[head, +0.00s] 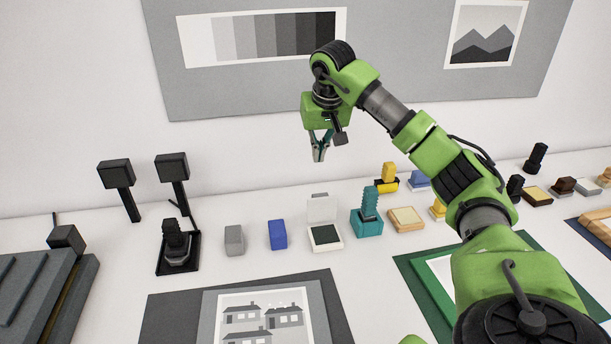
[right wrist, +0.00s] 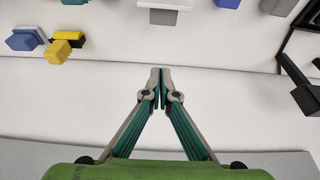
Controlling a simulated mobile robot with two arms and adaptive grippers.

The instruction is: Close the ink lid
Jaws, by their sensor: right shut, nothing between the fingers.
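The ink pad is a small white box with a dark pad (head: 325,235) in the middle of the table in the head view. Its white lid (head: 322,210) stands open, upright at the back edge of the box. Part of what seems to be this lid shows at the top edge of the right wrist view (right wrist: 164,6). My right gripper (head: 319,158) hangs above and behind the lid, pointing down, apart from it. Its fingertips (right wrist: 160,72) are together and hold nothing. My left gripper is not in view.
A blue block (head: 277,235) and grey block (head: 234,240) stand left of the ink pad. A teal holder (head: 367,223) stands close on its right. A print on a dark board (head: 338,306) lies in front. A wall board (head: 400,80) is behind my gripper.

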